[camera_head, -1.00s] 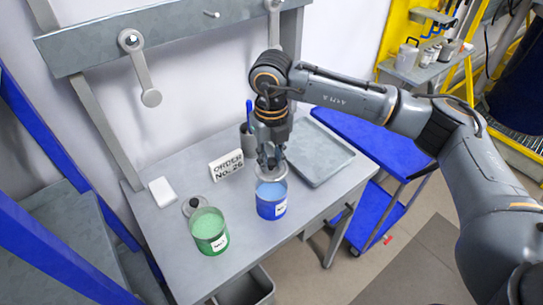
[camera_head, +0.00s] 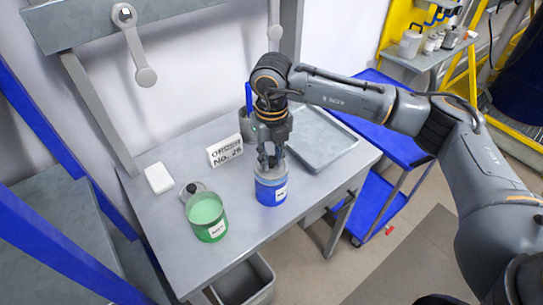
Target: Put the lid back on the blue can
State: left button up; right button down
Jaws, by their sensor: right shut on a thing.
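My right gripper (camera_head: 269,163) is directly above the can, fingers pointing down, shut on a grey lid (camera_head: 264,172). The lid is at the can's top and covers its opening from this view; I cannot tell whether it is fully seated. My left gripper is not in view.
An open green can (camera_head: 206,218) stands to the left, with another lid (camera_head: 192,189) behind it. A white block (camera_head: 159,178), an order sign (camera_head: 225,150) and a grey tray (camera_head: 322,148) are on the table (camera_head: 160,229). The table's front is clear.

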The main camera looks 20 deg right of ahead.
jog(key=shift+b, duration=0.5)
dwell(1.1)
jog(key=shift+f+b, duration=0.15)
jog(key=shift+b, duration=0.5)
dwell(1.0)
dwell(0.3)
jog(key=c, duration=0.6)
grip_release()
jog(key=shift+r+p, duration=1.65)
jog(key=shift+r, duration=1.9)
grip_shut()
